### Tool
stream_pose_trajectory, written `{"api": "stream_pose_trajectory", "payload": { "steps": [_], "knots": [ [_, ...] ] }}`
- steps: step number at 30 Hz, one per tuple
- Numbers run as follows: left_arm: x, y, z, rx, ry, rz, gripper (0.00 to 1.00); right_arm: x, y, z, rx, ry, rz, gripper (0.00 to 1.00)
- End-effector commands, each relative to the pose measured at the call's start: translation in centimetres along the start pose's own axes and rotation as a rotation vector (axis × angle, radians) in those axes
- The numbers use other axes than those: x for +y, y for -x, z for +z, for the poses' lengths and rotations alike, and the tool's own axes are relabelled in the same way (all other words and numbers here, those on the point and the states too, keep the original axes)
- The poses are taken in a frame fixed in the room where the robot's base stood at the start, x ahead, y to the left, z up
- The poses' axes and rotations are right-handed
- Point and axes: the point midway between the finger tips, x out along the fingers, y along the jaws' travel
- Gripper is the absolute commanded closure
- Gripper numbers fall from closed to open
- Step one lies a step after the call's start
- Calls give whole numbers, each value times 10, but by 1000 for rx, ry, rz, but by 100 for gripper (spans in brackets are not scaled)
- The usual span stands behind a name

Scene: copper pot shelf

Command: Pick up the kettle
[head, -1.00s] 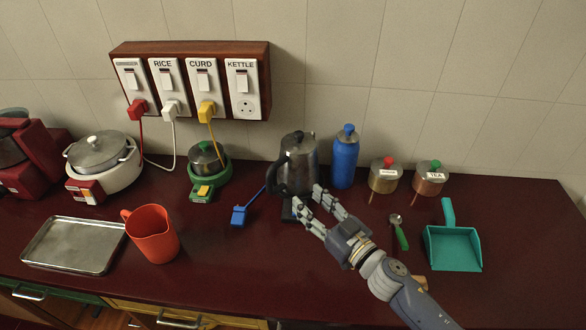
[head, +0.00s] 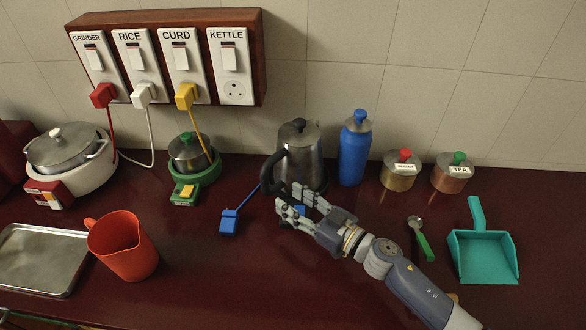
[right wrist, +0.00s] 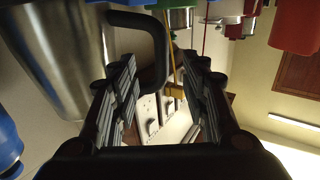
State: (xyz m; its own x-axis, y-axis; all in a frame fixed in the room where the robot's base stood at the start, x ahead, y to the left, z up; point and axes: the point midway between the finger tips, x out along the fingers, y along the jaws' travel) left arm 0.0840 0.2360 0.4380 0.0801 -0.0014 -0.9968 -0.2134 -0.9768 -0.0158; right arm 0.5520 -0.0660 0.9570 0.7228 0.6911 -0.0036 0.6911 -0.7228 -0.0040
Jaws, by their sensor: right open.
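My right gripper (head: 287,200) is open and empty in front of the kettle, low by the handle. In the right wrist view, the steel body (right wrist: 60,50) fills the left side, and the black handle (right wrist: 158,45) shows between my open right fingers (right wrist: 160,75). I cannot tell whether a finger touches it. The gripper hides the kettle's foot. My left gripper is not in view.
A blue bottle (head: 353,150) stands close to the kettle's right. A blue plug (head: 229,221) lies left of it. Sugar (head: 399,175) and tea (head: 452,177) pots, a spoon (head: 422,242) and a teal dustpan (head: 484,256) are further right. An orange jug (head: 125,248) stands left.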

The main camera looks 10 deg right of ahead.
Motion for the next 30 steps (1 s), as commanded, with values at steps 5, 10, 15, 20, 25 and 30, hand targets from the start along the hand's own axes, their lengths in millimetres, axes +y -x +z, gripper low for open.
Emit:
{"api": "stream_pose_trajectory", "payload": {
  "steps": [5,10,15,20,25,30],
  "knots": [
    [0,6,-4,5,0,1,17,0,-31,-4,4,0,0,58],
    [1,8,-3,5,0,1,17,0,-45,-3,2,1,0,58],
    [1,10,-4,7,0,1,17,0,-62,-2,4,-2,-1,58],
    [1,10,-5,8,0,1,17,1,-86,-1,4,0,0,58],
    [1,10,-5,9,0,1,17,1,-98,0,1,1,0,58],
    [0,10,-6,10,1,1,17,1,-98,1,0,1,0,58]
  ]
}}
